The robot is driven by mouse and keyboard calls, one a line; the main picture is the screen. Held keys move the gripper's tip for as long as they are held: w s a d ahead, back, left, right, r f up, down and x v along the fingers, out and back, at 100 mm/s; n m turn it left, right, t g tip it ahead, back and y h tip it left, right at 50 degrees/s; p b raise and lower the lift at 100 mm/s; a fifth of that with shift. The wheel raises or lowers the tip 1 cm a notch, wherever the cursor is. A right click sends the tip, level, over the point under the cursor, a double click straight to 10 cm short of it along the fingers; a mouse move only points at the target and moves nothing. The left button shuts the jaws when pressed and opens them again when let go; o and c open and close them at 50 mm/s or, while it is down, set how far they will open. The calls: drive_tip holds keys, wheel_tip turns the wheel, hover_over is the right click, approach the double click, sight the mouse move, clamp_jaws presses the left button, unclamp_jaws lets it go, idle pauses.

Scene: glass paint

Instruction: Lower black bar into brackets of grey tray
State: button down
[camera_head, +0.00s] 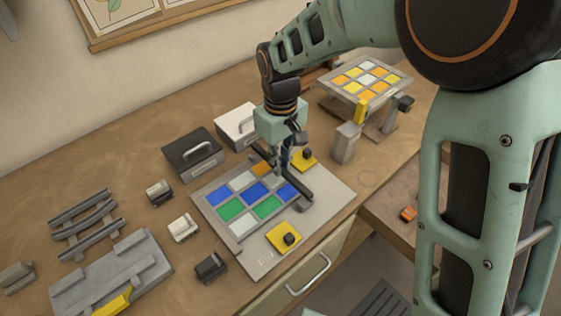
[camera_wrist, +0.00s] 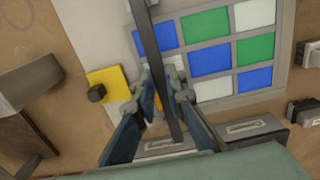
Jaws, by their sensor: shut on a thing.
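The black bar (camera_head: 294,185) is gripped near its middle by my gripper (camera_head: 284,165) and crosses over the grey tray (camera_head: 330,196). The tray holds blue, green, white and orange panes and carries two yellow pads with dark knobs. In the wrist view the black bar (camera_wrist: 166,85) runs between the two fingers of my gripper (camera_wrist: 167,92), beside the panes. A grey block (camera_head: 304,207) shows at the bar's near end. I cannot tell whether the bar touches the brackets; its far end is partly hidden by my gripper.
A black box (camera_head: 192,154) and a white box (camera_head: 236,124) with handles stand behind the tray. A raised orange-and-yellow panel (camera_head: 366,78) is at back right. Small blocks, a slotted rack (camera_head: 85,222) and a grey fixture (camera_head: 110,275) lie left. The table edge is close on the right.

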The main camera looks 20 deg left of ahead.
drive_tip(key=shift+f+b, duration=0.65)
drive_tip(key=shift+f, duration=0.25)
idle(1.5)
drive_tip(key=shift+f+b, duration=0.55)
drive_tip(key=shift+f, duration=0.3)
drive_tip(key=c, duration=1.9)
unclamp_jaws()
drive_tip(key=shift+r+p, duration=2.55)
drive_tip(key=shift+r, duration=1)
drive_tip(key=shift+s, duration=0.1)
